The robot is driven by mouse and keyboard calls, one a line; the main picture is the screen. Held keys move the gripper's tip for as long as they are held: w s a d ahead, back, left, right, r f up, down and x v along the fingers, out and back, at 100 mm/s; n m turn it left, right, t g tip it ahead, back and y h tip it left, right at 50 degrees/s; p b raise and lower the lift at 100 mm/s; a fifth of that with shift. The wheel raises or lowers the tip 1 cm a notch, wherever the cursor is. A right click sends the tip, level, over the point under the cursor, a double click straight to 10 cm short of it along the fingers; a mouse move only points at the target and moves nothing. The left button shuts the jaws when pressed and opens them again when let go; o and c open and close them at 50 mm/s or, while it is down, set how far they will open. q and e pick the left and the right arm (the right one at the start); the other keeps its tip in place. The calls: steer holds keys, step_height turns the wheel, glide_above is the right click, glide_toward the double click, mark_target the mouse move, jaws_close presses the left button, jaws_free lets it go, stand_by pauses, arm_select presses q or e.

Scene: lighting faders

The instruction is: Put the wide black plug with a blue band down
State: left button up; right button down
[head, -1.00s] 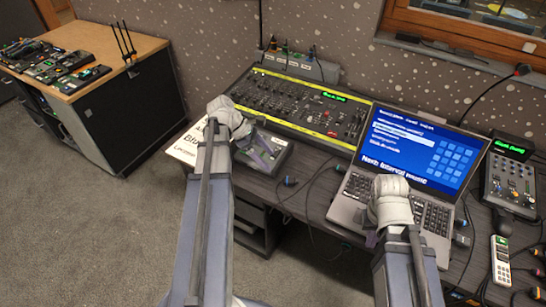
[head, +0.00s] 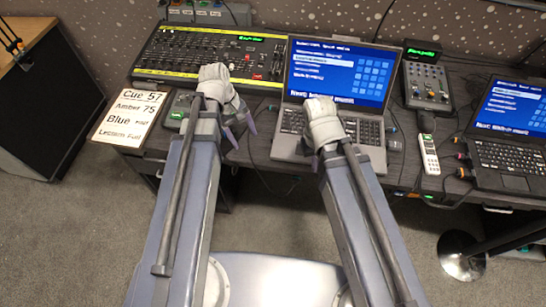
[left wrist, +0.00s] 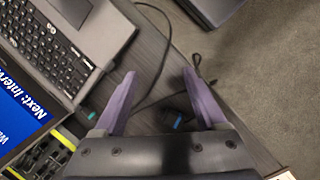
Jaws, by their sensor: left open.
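A dark plug with a blue band (left wrist: 178,120) lies on the dark desk in the left wrist view, close to the desk edge and partly hidden by my gripper body. My left gripper (left wrist: 158,74) is open, with nothing seen held between its purple fingers. In the head view my left gripper (head: 240,130) is over the front of the desk, left of the grey laptop (head: 286,145). A second plug with a green-teal band (left wrist: 91,115) lies by the laptop's corner. My right gripper (head: 317,164) is in front of the laptop, its fingers mostly hidden by its wrist.
A lighting console (head: 160,75) with yellow edges stands behind, with a cue sheet (head: 128,117) at left. A small fader box (head: 427,85), a white remote (head: 429,155) and a second laptop (head: 510,158) stand at right. A thin cable (left wrist: 165,40) crosses the desk.

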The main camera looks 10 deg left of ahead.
arm_select(q)
steer(key=s+d+m+y, duration=0.4)
steer(key=s+d+m, duration=0.3)
steer(key=d+m, duration=0.3)
steer(key=m, duration=0.3)
steer(key=shift+d+f, duration=0.3)
steer(key=shift+f, duration=0.05)
steer(key=shift+s, duration=0.1)
step_height(320, 180, up, 3)
steer(key=p, duration=0.2)
steer(key=shift+f+p, duration=0.1)
steer(key=shift+p, duration=0.3)
